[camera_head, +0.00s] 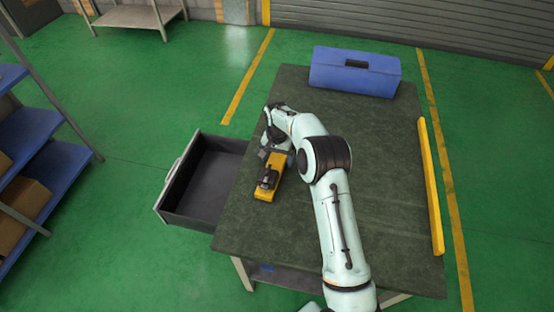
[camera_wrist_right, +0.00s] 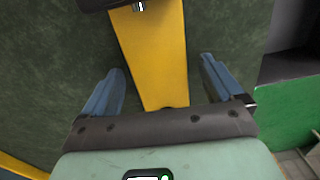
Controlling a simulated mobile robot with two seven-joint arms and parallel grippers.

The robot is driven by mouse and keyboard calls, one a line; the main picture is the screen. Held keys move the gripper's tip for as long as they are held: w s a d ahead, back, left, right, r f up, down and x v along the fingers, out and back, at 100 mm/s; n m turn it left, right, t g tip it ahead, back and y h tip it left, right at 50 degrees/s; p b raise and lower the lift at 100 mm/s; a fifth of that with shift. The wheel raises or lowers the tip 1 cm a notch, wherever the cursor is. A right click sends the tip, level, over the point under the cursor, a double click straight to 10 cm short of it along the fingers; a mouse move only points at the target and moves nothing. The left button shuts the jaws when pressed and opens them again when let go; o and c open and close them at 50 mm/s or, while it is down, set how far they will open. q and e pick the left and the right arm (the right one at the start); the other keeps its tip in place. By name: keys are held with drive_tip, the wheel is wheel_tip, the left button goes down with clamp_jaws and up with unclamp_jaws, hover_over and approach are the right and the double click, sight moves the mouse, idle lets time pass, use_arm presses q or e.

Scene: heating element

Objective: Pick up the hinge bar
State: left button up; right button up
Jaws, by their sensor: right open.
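A short yellow bar (camera_head: 267,190) with a dark fitting on top lies near the left edge of the dark green table. A long thin yellow bar (camera_head: 430,187) lies along the table's right edge. I cannot tell for certain which one is the hinge bar. My right gripper (camera_head: 273,153) is at the far end of the short yellow bar, which its arm partly hides. In the right wrist view the open right gripper (camera_wrist_right: 162,66) has one blue finger on each side of the yellow bar (camera_wrist_right: 156,55), with gaps on both sides. My left gripper is out of view.
An open empty drawer (camera_head: 176,217) sticks out from the table's left side. A blue toolbox (camera_head: 330,75) stands at the table's (camera_head: 390,140) back edge. Blue shelves (camera_head: 45,168) stand at the far left. The table right of my arm is clear up to the long bar.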

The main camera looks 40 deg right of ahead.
drive_tip(key=c, duration=1.7)
drive_tip(key=shift+r, duration=0.15)
clamp_jaws()
